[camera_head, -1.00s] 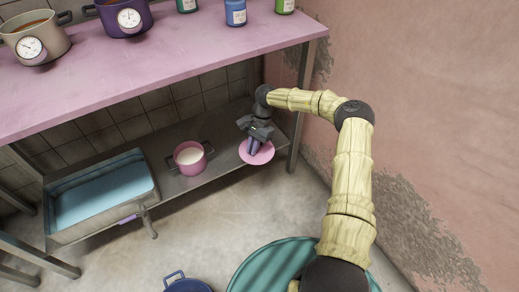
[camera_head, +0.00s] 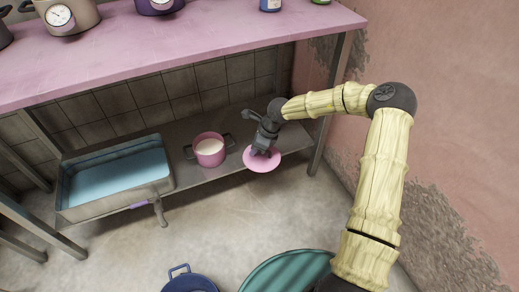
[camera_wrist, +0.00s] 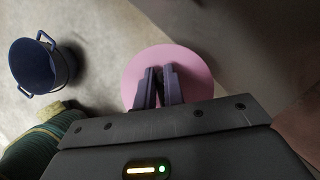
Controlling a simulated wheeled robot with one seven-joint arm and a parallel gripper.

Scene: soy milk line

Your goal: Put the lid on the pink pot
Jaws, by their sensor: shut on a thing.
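The pink pot (camera_head: 209,152) stands upright and uncovered on the grey lower shelf, with white liquid inside and dark handles at its sides. The lid is a round pink disc (camera_head: 262,163) to the right of the pot. My gripper (camera_head: 262,150) is above the lid, shut on it near its middle. In the wrist view my two fingers (camera_wrist: 164,90) come together over the pink lid (camera_wrist: 195,65). The fingers hide the lid's centre and whatever knob it has. The lid is at the shelf's front edge, apart from the pot.
A steel basin of blue liquid (camera_head: 68,203) is at the shelf's left. The pink upper shelf (camera_head: 190,55) overhangs the lower shelf (camera_head: 190,178).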

